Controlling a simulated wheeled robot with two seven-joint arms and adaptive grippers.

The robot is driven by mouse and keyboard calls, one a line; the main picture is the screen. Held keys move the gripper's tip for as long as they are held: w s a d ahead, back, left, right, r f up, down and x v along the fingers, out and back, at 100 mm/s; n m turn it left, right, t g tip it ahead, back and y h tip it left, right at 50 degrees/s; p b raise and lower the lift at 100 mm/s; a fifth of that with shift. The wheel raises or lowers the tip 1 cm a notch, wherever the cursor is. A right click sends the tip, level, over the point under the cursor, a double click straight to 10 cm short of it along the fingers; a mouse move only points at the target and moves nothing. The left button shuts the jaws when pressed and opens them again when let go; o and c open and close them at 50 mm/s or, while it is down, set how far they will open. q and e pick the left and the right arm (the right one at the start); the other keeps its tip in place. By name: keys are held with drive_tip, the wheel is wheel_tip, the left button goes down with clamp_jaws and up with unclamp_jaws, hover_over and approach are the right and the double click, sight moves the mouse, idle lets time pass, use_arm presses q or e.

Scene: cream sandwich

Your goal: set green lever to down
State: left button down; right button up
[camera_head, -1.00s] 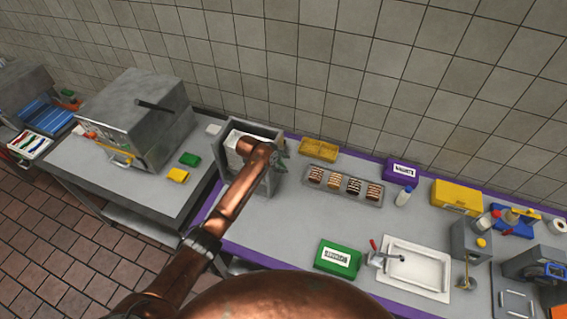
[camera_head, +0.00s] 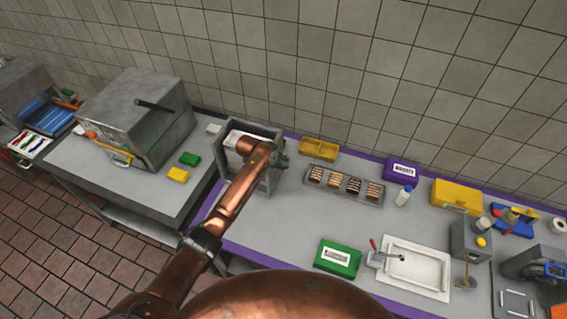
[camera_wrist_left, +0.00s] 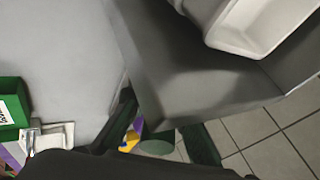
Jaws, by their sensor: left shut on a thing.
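The grey box-like machine (camera_head: 233,127) with a white tray inside stands at the left end of the purple-edged counter. My left arm reaches over it, and my left gripper (camera_head: 279,160) is at its right side. In the left wrist view, a green cylindrical piece, apparently the green lever (camera_wrist_left: 157,142), sits between the two dark fingers of the left gripper (camera_wrist_left: 161,131). The gripper is shut on it. Much of the lever is hidden by the gripper and the machine wall. My right gripper is not in view.
A metal tray (camera_head: 328,187) with several striped pieces lies right of the gripper. A yellow tray (camera_head: 318,149) is behind it. A green box (camera_head: 338,258) and white sink (camera_head: 420,269) are nearer. The counter between the machine and green box is clear.

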use_arm(q)
drive_tip(key=s+a+f+m+t+h+b, duration=0.1)
drive_tip(key=s+f+t+h+b, duration=0.1)
drive_tip(key=s+f+t+b, duration=0.3)
drive_tip(key=shift+a+f+t+h+b, duration=0.4)
drive_tip(key=shift+t+b, duration=0.3)
drive_tip(key=shift+b, duration=1.15)
drive_tip(key=shift+s+r, duration=0.1)
drive_tip(key=c, duration=1.8)
unclamp_jaws()
drive_tip(key=v, duration=1.2)
drive_tip(key=shift+c, duration=0.5)
